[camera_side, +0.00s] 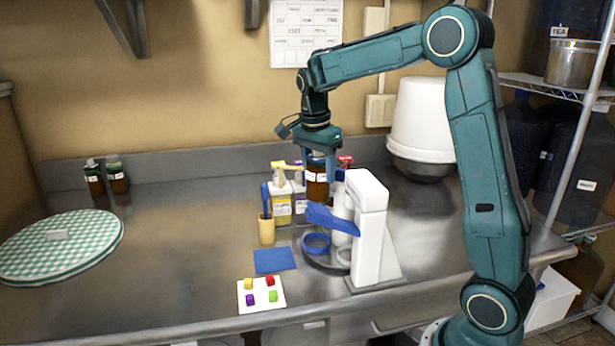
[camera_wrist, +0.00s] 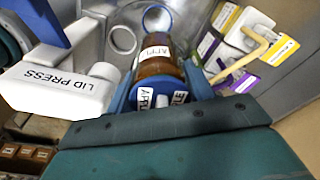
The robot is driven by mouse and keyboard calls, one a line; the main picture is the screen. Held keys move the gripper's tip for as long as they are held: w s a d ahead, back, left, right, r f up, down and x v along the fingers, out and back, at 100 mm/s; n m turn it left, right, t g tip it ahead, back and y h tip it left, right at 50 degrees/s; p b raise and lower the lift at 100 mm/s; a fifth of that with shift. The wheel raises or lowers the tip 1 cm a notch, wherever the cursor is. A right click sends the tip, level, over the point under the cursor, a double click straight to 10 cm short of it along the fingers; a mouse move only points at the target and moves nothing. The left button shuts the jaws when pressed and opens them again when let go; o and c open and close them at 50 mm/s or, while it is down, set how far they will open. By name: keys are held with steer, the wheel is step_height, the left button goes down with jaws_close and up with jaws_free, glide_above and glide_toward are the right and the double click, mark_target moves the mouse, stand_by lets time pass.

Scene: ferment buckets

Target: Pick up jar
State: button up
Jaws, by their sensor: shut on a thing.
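An amber jar (camera_side: 317,184) with a white label is between the blue fingers of my gripper (camera_side: 320,166), left of the top of the white lid press (camera_side: 368,225). In the wrist view the amber jar (camera_wrist: 157,64) lies between the two fingers of my gripper (camera_wrist: 164,84), which are shut on it. Its near end is a blue cap with white labels (camera_wrist: 163,98). The jar looks upright in the side view. I cannot tell how far its base is above the counter.
The lid press, with a blue lever (camera_side: 330,219), stands close to the jar. Yellow-labelled boxes (camera_side: 282,208) and a tan cup (camera_side: 266,229) are left. A white tile with coloured blocks (camera_side: 261,295) is in front. The counter's left middle is clear.

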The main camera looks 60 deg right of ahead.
step_height(320, 180, up, 7)
steer(key=shift+f, duration=0.1)
stand_by(0.3)
stand_by(0.5)
steer(key=w+a+f+n, duration=0.1)
steer(key=w+a+n, duration=0.5)
steer(key=a, duration=0.4)
step_height(320, 180, down, 16)
steer(key=w+m, duration=0.1)
steer(key=shift+d+t, duration=0.3)
steer(key=shift+w+f, duration=0.1)
steer(key=shift+f, duration=2.1)
